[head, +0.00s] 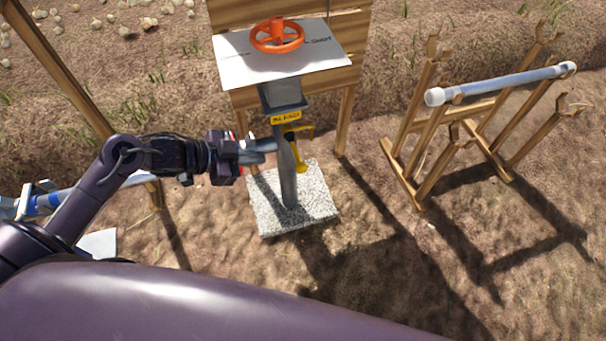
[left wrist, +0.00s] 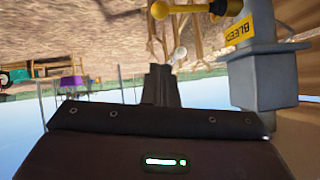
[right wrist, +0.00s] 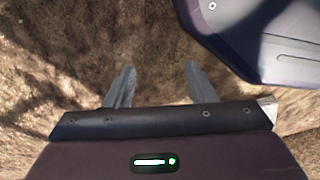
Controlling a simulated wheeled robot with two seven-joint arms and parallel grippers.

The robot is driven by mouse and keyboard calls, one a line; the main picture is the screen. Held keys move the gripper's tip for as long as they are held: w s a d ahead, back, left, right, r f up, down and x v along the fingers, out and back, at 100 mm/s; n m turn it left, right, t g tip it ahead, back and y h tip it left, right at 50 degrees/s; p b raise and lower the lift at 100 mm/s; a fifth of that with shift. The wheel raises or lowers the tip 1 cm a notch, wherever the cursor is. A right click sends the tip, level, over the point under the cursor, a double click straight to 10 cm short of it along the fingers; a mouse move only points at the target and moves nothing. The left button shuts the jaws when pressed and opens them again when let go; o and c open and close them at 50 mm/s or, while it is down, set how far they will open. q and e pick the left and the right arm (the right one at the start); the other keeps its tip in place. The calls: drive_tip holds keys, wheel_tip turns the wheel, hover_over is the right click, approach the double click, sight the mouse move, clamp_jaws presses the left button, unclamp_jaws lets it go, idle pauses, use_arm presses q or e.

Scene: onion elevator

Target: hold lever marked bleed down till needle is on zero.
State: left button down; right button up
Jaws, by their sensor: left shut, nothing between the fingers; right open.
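A grey post (head: 288,182) stands on a speckled slab and bears a yellow label (head: 286,117). The label reads BLEED in the left wrist view (left wrist: 239,32). A yellow lever (head: 298,155) is at the post, and its ball-ended yellow part shows at the top of the left wrist view (left wrist: 185,8). My left gripper (head: 272,146) is shut and empty, left of the lever and close to the post; contact cannot be told. In the left wrist view its fingers (left wrist: 162,78) point below the lever. My right gripper (right wrist: 157,82) is open over bare soil. No gauge needle can be made out.
A wooden rack (head: 420,160) holding a pale pipe (head: 500,83) stands at right. The slab (head: 265,220) lies below. Soil between the slab and rack is clear.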

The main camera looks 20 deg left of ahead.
sight(296, 153)
use_arm(q)
drive_tip(key=shift+s+d+r, duration=0.1)
drive_tip(key=shift+d+r, duration=0.1)
drive_tip(key=shift+d, duration=0.05)
drive_tip(key=a+f+b+x, duration=0.1)
drive_tip(key=f+b+x, duration=0.1)
drive_tip(key=x, duration=1.1)
drive_tip(key=shift+s+a, duration=0.3)
use_arm(e)
drive_tip(key=shift+w+a+r, duration=0.15)
drive_tip(key=shift+w+r, duration=0.25)
drive_tip(key=shift+w, duration=0.25)
drive_tip(key=shift+w+a+r, duration=0.2)
drive_tip(key=shift+w+r, duration=0.2)
drive_tip(key=shift+w, duration=0.3)
drive_tip(key=shift+w+a+r, duration=0.15)
drive_tip(key=shift+w+r, duration=0.25)
drive_tip(key=shift+w, duration=0.25)
use_arm(q)
drive_tip(key=shift+f, duration=0.15)
drive_tip(key=shift+f, duration=0.1)
